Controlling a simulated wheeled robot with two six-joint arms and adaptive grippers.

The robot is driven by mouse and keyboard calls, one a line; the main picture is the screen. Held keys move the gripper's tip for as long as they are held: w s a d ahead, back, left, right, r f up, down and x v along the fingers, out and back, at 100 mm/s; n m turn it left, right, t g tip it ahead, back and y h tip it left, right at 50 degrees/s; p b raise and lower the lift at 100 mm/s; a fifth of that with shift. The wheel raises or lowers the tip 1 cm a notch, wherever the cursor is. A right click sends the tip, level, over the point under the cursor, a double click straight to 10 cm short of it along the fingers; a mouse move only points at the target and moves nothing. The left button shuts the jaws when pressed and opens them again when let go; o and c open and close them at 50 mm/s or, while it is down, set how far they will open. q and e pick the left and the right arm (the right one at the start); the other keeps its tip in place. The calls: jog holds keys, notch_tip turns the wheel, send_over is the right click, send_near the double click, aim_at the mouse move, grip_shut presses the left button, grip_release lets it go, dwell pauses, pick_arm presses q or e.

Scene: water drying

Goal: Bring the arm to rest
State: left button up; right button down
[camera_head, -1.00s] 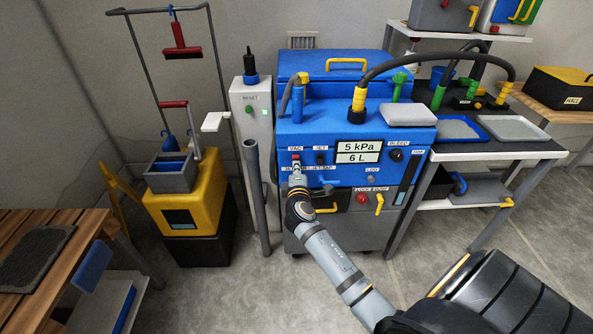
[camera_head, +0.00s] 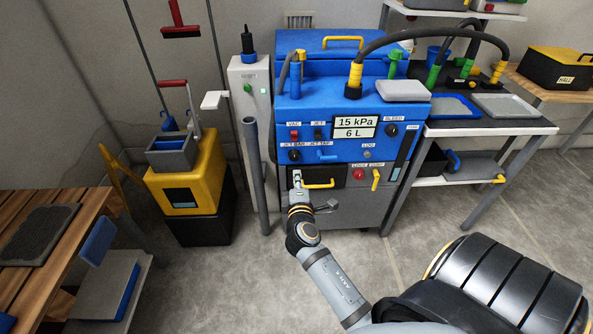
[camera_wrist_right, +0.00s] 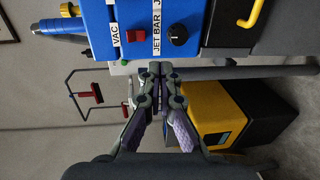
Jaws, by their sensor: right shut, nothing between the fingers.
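My right gripper (camera_head: 297,180) is in front of the blue machine (camera_head: 330,110), just below the JET BAR knob (camera_head: 294,155), near the left end of a yellow handle (camera_head: 319,184). In the right wrist view its fingers (camera_wrist_right: 160,68) are closed together and hold nothing. The JET BAR knob (camera_wrist_right: 178,35) and VAC label show just beyond the fingertips there. Whether the fingertips touch the panel I cannot tell. My right arm reaches up from the lower right in the head view. My left gripper is out of view.
The machine's display (camera_head: 354,127) reads 15 kPa and 6 L. A yellow wringer bucket (camera_head: 190,180) and a grey upright pipe (camera_head: 256,175) stand left of the arm. A shelf unit (camera_head: 490,130) stands right.

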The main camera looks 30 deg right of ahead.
jog(key=s+a+f+m+g+y, duration=0.1)
jog(key=s+f+g+y, duration=0.15)
jog(key=f, duration=0.75)
jog(key=s+a+f+m+g+y, duration=0.15)
jog(key=s+f, duration=0.25)
jog(key=f, duration=0.6)
jog(key=s+f+m+g+y, duration=0.15)
jog(key=s+f, duration=0.25)
jog(key=f, duration=0.5)
jog(key=s+a+f+m+g+y, duration=0.15)
jog(key=s+f+m+g, duration=0.3)
jog(key=s+f, duration=0.75)
jog(key=s+a+f+m+g, duration=0.1)
jog(key=s+f, duration=0.2)
jog(key=s, duration=0.3)
jog(key=s+f+m+g, duration=0.2)
jog(key=s+f, duration=0.1)
jog(key=s, duration=0.2)
pick_arm(q)
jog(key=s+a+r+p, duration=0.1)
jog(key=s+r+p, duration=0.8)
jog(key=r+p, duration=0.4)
jog(key=p, duration=0.5)
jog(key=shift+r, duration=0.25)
pick_arm(e)
jog(key=s+r, duration=0.8)
jog(key=r, duration=0.5)
jog(key=shift+s+r+y, duration=0.2)
jog(key=shift+s+y, duration=0.05)
jog(key=shift+y, duration=0.15)
